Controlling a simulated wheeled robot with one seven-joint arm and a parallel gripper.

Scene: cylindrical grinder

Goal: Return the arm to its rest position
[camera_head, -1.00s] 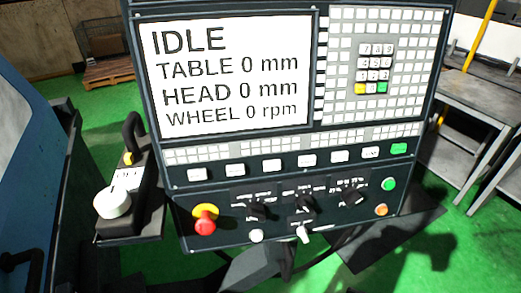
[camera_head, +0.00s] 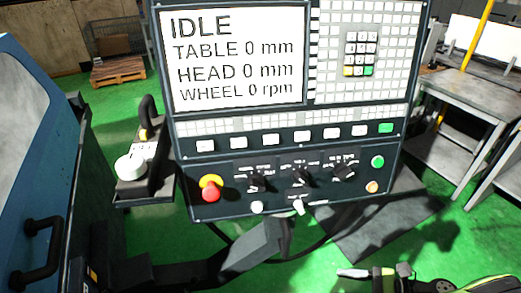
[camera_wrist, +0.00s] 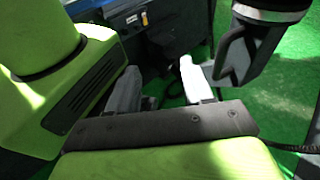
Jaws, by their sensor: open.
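My gripper (camera_wrist: 158,70) shows in the wrist view with its two pale fingers apart and nothing between them. In the head view, what looks like the gripper end of my arm (camera_head: 372,273) shows at the bottom edge, right of centre, below the control panel and apart from it in the picture. Yellow-green links of my arm show beside the gripper in the wrist view. Most of the arm is outside the head view.
The control panel (camera_head: 284,148) fills the middle, its screen (camera_head: 235,55) reading IDLE with zeros. A handheld control unit (camera_head: 148,155) sits left of it. The blue machine (camera_head: 25,120) stands at left. Grey tables (camera_head: 475,95) stand at right. Open green floor (camera_head: 320,255) shows below.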

